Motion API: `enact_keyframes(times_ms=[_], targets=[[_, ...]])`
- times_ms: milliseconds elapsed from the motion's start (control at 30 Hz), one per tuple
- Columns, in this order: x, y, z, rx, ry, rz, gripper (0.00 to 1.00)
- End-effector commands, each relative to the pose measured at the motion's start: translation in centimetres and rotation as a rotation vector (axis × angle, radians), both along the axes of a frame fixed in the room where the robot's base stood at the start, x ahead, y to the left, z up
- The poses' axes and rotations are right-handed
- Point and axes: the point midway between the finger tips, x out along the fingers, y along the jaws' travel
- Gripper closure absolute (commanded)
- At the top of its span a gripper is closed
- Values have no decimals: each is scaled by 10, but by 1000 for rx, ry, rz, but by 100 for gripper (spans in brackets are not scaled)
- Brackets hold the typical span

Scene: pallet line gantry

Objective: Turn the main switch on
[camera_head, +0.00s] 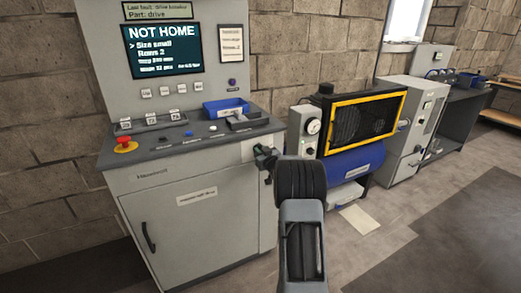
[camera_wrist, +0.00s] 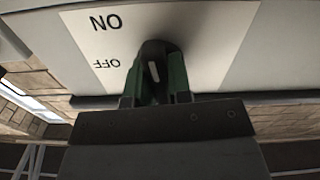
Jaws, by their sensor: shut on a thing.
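The main switch is a dark round knob (camera_wrist: 153,48) with a white mark, on a pale label plate (camera_wrist: 215,45) lettered ON and OFF. I cannot tell for sure which word the white mark points to. In the head view my gripper (camera_head: 265,158) is at the right side of the grey control console (camera_head: 185,180). The switch itself is hidden there.
The console's screen (camera_head: 160,48) reads NOT HOME. A red emergency button (camera_head: 125,145) sits at its left front. A blue compressor (camera_head: 352,165) with a yellow-framed guard stands to the right, close to my arm. Grey floor is clear at lower right.

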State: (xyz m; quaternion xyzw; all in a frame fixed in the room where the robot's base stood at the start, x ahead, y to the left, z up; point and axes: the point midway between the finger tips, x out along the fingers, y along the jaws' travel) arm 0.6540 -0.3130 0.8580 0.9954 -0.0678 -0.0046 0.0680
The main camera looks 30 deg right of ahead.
Motion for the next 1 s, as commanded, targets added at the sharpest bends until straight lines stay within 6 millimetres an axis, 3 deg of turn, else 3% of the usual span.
enact_keyframes(times_ms=[333, 900, 933, 1000], targets=[[0, 0, 1, 127, -17, 0, 100], [0, 0, 0, 154, -21, -1, 100], [0, 0, 0, 153, -22, -1, 79], [0, 0, 0, 154, -21, -1, 72]])
